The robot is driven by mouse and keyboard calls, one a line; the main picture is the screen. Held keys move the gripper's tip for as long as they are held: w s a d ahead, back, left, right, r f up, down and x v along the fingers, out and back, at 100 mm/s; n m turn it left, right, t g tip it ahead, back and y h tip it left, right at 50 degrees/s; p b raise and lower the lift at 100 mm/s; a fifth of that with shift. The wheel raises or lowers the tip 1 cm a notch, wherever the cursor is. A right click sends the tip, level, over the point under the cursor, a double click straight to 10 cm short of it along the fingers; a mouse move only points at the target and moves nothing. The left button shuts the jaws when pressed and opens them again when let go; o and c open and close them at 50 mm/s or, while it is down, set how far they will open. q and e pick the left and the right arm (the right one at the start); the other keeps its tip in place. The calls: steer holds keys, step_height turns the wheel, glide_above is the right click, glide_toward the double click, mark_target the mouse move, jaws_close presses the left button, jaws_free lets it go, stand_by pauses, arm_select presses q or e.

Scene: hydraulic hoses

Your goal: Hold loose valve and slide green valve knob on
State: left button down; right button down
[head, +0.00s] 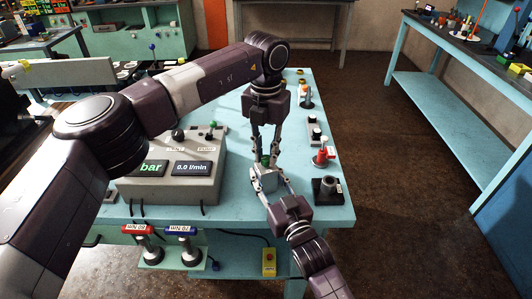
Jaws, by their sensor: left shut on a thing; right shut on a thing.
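The loose valve, a small grey block (265,182), is above the light blue table (225,213) near its front edge. My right gripper (267,188) reaches up from the bottom right and is shut on the valve. The green valve knob (265,160) shows just above the top of the valve. My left gripper (265,157) points down from above and is shut on the knob. The fingers partly cover the knob. I cannot tell whether the knob touches the valve's stem.
A grey control box (174,185) with two displays stands just left of the grippers. A dark block fitting (327,190), a red-based valve (323,157) and other fittings line the table's right side. Red and blue torque tools (180,232) hang at the front.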

mark_target(266, 157)
arm_select(q)
steer(key=c, duration=1.7)
jaws_free()
steer(key=shift+c, duration=0.2)
step_height(266, 157, up, 12)
arm_select(e)
steer(key=c, duration=1.2)
jaws_free()
steer(key=shift+s, duration=0.1)
